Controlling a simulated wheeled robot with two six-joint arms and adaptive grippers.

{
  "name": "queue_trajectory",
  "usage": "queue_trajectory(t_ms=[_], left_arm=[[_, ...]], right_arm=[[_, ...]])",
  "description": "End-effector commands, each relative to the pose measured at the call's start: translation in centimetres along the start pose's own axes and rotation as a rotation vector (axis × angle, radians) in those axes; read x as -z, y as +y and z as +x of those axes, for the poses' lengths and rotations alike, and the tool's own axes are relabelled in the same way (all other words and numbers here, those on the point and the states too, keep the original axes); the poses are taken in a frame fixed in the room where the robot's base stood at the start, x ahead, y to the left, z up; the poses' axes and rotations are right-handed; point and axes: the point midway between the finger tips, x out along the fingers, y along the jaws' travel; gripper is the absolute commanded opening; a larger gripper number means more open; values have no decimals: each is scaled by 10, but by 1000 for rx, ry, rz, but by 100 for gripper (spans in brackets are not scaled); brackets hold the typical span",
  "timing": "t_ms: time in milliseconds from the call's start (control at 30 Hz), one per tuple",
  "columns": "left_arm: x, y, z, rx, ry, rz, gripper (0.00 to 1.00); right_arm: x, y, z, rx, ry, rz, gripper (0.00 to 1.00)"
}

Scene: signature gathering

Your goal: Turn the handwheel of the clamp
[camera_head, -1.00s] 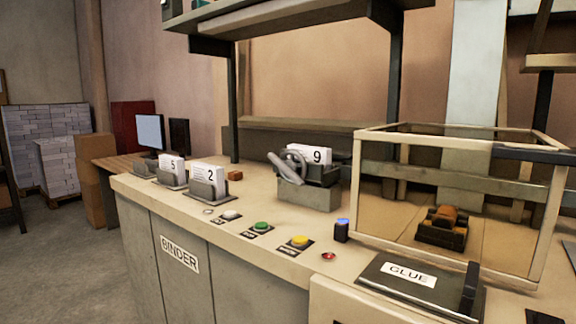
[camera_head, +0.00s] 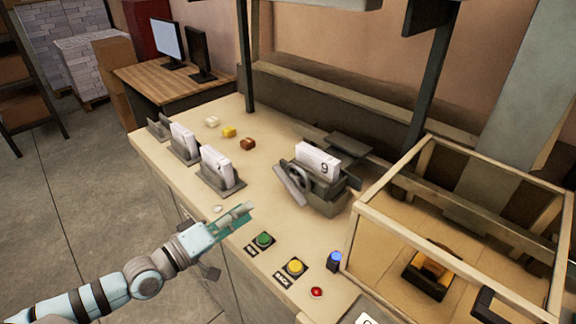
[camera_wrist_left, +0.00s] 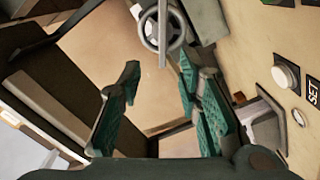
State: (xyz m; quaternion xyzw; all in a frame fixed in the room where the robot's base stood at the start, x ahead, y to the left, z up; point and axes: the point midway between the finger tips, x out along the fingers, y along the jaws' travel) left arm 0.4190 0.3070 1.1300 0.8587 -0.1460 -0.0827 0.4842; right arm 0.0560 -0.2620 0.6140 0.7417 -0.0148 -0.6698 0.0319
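The grey clamp (camera_head: 330,202) stands on the bench and holds a white block marked 9 (camera_head: 318,163). Its round handwheel (camera_head: 298,177) is on its left side, with a grey bar (camera_head: 291,186) beside it. My left gripper (camera_head: 244,211) is over the bench's front edge, left of the clamp and apart from the handwheel. In the left wrist view the gripper (camera_wrist_left: 158,82) is open, with nothing between its green fingers. The handwheel (camera_wrist_left: 181,37) shows beyond the fingertips, at the top, partly crossed by the grey bar. My right gripper is out of view.
Holders with white blocks (camera_head: 217,163) stand left of the clamp. Green (camera_head: 263,239) and yellow (camera_head: 295,266) buttons line the front edge. A framed glass case (camera_head: 399,231) stands at the right, with a small blue-topped thing (camera_head: 334,261) beside it.

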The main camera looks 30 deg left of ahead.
Motion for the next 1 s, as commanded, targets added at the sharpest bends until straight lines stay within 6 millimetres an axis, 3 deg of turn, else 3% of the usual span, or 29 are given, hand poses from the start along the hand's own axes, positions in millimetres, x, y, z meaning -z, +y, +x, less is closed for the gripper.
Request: queue_trajectory(t_ms=[233,533,700,967,1000], left_arm=[[-3,-8,50,-4,9,0,32],[-3,-7,120,0,4,0,32],[-3,-6,135,2,0,3,32],[-3,-6,137,3,-1,5,32],[-3,-6,137,3,-1,5,25]], right_arm=[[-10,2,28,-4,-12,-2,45],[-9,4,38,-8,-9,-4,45],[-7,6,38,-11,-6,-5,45],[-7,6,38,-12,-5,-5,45],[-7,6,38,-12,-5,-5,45]])
